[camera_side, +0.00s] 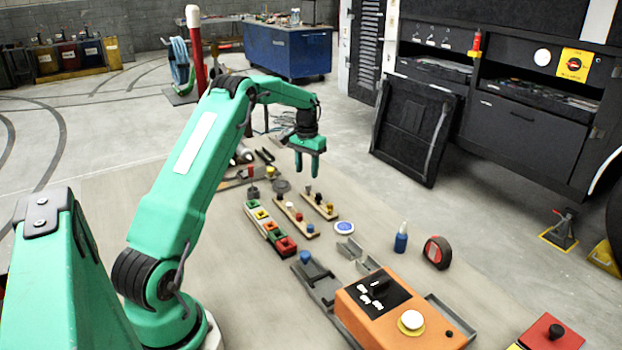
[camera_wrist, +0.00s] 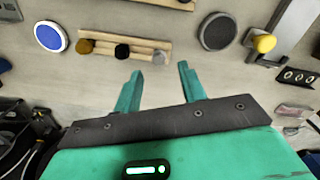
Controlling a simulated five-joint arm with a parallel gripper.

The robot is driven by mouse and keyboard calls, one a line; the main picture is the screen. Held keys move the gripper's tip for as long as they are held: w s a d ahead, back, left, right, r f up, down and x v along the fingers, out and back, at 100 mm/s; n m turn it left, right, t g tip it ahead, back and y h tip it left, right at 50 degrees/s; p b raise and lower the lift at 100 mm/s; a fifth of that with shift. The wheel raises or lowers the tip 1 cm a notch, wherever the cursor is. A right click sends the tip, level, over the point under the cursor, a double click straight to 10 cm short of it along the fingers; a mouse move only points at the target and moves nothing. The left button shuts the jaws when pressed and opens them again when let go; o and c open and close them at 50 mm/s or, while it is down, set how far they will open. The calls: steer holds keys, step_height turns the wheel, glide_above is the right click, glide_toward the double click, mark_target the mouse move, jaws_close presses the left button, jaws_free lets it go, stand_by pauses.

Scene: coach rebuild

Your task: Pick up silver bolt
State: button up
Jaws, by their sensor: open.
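My gripper (camera_side: 307,170) points down above the far part of the table, fingers apart with nothing between them. In the wrist view its two green fingers (camera_wrist: 160,72) are spread below a wooden strip (camera_wrist: 140,47). That strip bears a brown head (camera_wrist: 85,46), a black head (camera_wrist: 122,52) and a tan head (camera_wrist: 160,58). In the side view, the far wooden strip (camera_side: 322,212) with small upright pegs stands just below my gripper. I cannot tell which piece, if any, is the silver bolt.
A second peg strip (camera_side: 290,213) and a row of coloured bins (camera_side: 268,229) lie nearer. A blue-and-white disc (camera_side: 344,228), a blue bottle (camera_side: 401,238) and an orange control box (camera_side: 400,310) stand to the right. A dark round disc (camera_wrist: 217,31) and a yellow knob (camera_wrist: 264,43) show in the wrist view.

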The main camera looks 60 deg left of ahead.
mark_target(308, 186)
steer(key=shift+d+f, duration=0.15)
steer(key=shift+f, duration=3.45)
jaws_close()
